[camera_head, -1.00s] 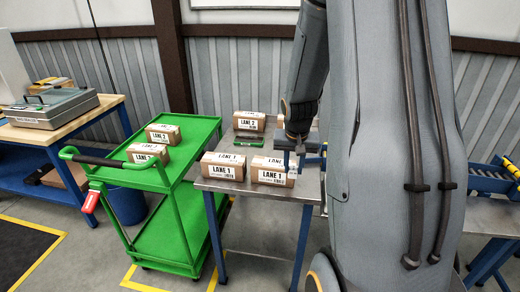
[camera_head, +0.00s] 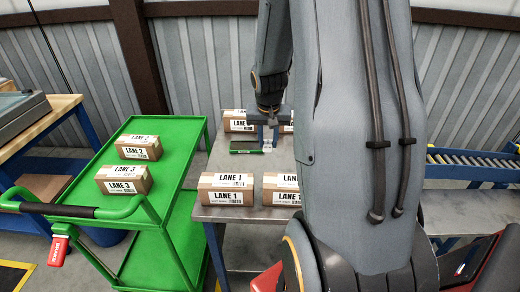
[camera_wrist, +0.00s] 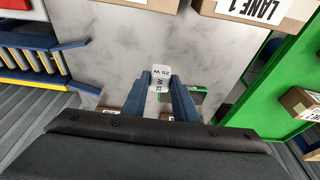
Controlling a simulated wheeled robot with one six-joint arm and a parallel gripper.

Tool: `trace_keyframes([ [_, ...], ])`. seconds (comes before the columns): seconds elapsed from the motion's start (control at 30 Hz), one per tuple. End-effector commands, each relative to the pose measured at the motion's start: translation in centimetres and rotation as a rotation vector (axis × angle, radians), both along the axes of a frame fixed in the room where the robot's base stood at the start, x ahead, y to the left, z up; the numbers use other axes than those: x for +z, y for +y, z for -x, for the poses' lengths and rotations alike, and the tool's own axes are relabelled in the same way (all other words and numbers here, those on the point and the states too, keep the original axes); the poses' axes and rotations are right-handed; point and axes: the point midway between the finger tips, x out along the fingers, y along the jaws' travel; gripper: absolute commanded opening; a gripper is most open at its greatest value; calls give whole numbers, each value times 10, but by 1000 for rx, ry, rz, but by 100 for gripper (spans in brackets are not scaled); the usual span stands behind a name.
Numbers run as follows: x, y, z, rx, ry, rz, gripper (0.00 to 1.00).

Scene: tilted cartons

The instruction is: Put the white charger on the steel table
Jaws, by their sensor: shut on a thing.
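The white charger (camera_wrist: 159,78), marked "25 W", is held between the fingertips of my gripper (camera_wrist: 160,82) in the wrist view. In the head view my gripper (camera_head: 268,136) points down over the steel table (camera_head: 245,164), with the charger (camera_head: 267,148) small and pale at its tips. The grey table top (camera_wrist: 115,45) fills the middle of the wrist view. I cannot tell whether the charger touches the top or is just above it.
Two LANE 1 cartons (camera_head: 226,189) (camera_head: 281,189) stand at the table's front. More cartons (camera_head: 238,121) stand at its back. A green-edged dark flat item (camera_head: 246,145) lies left of my gripper. A green cart (camera_head: 180,165) with two cartons stands left.

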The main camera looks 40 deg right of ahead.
Motion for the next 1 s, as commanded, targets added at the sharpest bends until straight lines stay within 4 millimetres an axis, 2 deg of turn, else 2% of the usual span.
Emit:
trace_keyframes([
  [0.13,-10,2,0,5,5,-1,3],
  [0.4,-55,2,0,5,3,-1,3],
  [0.57,-67,1,0,3,2,1,3],
  [0.73,-92,1,0,2,3,0,3],
  [0.83,-100,0,0,1,1,0,3],
  [1.0,-100,0,0,1,0,0,3],
])
